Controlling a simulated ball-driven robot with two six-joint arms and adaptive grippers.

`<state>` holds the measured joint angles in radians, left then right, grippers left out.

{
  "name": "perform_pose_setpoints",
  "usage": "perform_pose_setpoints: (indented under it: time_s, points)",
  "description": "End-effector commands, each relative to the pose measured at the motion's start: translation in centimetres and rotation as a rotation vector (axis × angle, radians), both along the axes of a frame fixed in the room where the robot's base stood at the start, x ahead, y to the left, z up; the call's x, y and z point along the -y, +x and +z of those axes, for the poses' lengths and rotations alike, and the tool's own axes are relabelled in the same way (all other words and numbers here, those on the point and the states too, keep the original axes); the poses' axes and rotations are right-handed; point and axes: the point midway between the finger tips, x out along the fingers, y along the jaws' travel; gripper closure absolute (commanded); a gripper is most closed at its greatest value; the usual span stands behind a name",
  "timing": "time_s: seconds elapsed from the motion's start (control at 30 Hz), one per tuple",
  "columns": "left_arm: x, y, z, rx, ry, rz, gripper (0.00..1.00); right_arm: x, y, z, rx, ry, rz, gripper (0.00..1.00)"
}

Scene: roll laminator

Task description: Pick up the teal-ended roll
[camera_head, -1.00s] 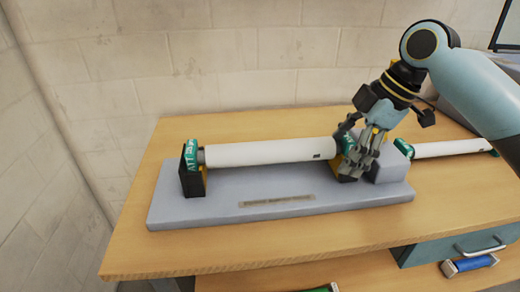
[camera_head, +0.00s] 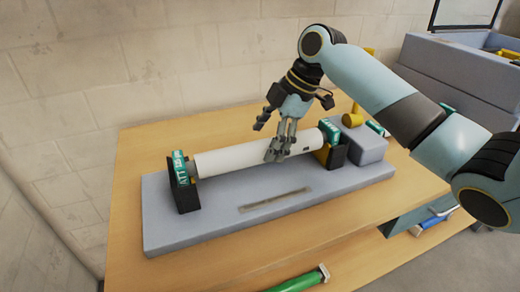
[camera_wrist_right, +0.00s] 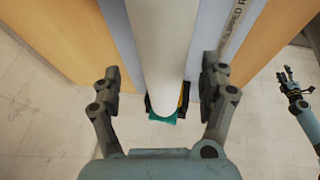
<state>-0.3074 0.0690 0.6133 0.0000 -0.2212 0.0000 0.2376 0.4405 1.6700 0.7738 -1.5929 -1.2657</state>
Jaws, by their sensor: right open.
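A white roll with teal ends (camera_head: 235,158) lies across black and yellow end supports on a grey base (camera_head: 165,232). My right gripper (camera_head: 277,155) is over the roll, right of its middle. In the right wrist view, the open fingers (camera_wrist_right: 160,85) stand on either side of the white roll (camera_wrist_right: 160,40), with gaps showing. A teal end shows below it there. A second teal-ended roll shows only its ends (camera_head: 377,128) behind my right arm. My left gripper (camera_wrist_right: 291,88) shows small at the right of the wrist view, away from the roll; its opening is unclear.
The base stands on a wooden table (camera_head: 130,200) against a pale block wall. A grey block (camera_head: 362,143) and a yellow knob (camera_head: 353,118) are at the base's right end. A green roll (camera_head: 298,283) lies below the table's front edge. A large grey machine (camera_head: 460,65) stands back right.

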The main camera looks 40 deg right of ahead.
Motion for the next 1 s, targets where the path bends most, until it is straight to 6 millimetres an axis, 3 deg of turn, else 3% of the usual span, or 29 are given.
perform_pose_setpoints:
  time_s: [0.23, 0.53, 1.0]
  points:
    - [-1.0, 1.2, 1.2, 0.017, 0.012, -0.004, 0.51, -1.6, 0.6, -3.2, -0.002, 0.003, -0.001, 0.22]
    - [-1.0, 1.4, 1.2, 0.021, 0.012, -0.005, 0.51, -1.6, 0.7, -3.7, -0.001, -0.001, 0.0, 0.24]
    - [-0.8, 1.1, 1.1, 0.017, 0.01, -0.003, 0.51, -1.6, 0.7, -3.7, -0.001, -0.001, 0.0, 0.85]
